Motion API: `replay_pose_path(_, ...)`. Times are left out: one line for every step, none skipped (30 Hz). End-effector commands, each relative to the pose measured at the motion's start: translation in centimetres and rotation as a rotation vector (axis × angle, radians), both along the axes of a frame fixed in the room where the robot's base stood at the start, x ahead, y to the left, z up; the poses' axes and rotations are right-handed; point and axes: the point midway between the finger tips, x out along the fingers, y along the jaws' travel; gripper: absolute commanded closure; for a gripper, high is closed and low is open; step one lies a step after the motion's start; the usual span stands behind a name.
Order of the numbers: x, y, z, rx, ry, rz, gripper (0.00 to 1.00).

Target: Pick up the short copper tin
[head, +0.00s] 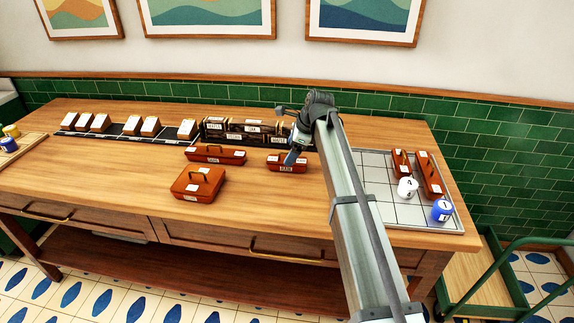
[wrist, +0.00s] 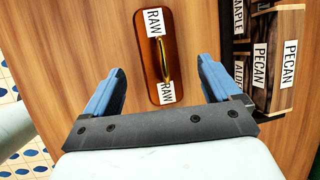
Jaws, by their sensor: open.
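A short copper-brown tin (head: 287,166) with a handle lies on the wooden table, left of the tray. In the wrist view the tin (wrist: 148,65) shows a brass handle and a white RAW label at each end. My gripper (wrist: 160,68) is open, with one blue finger on either side of the tin in the picture and a gap on both sides. In the head view my gripper (head: 293,155) is right over this tin and hides part of it. Another short copper tin (head: 400,164) is on the tray at the right.
A longer copper tin (head: 215,156) and a broad one (head: 198,185) are to the left. Dark labelled boxes (head: 243,130) stand close behind. The grey tray (head: 375,185) also holds a long copper tin (head: 429,177), a white pot (head: 407,187) and a blue pot (head: 441,211). The table front is clear.

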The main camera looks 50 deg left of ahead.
Motion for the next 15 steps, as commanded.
replay_pose_path(0.0,0.1,-0.2,0.0,0.0,0.0,0.1)
replay_pose_path(0.0,0.1,-0.3,0.0,0.0,0.0,0.1)
replay_pose_path(-0.1,0.2,-0.4,0.0,0.0,0.0,0.1)
replay_pose_path(-0.1,0.2,-0.6,0.0,0.0,0.0,0.1)
replay_pose_path(-0.2,0.3,-0.8,-0.001,0.001,0.0,0.1)
replay_pose_path(-0.2,0.4,-1.1,-0.001,0.001,0.0,0.1)
replay_pose_path(-0.3,0.5,-1.4,-0.001,0.001,0.0,0.1)
replay_pose_path(-0.4,0.7,-1.7,-0.001,0.001,0.002,0.1)
replay_pose_path(-0.5,0.9,-2.2,-0.001,0.001,0.002,0.1)
replay_pose_path(-0.5,1.0,-2.6,-0.001,0.0,0.001,0.1)
replay_pose_path(-0.6,1.1,-3.0,-0.001,0.001,0.0,0.1)
replay_pose_path(-0.7,1.4,-3.5,-0.001,0.001,0.0,0.1)
replay_pose_path(-0.7,1.5,-3.9,-0.001,0.001,0.001,0.1)
replay_pose_path(-0.8,1.7,-4.2,-0.001,0.001,0.001,0.1)
replay_pose_path(-0.8,1.8,-4.5,-0.001,0.001,0.0,0.1)
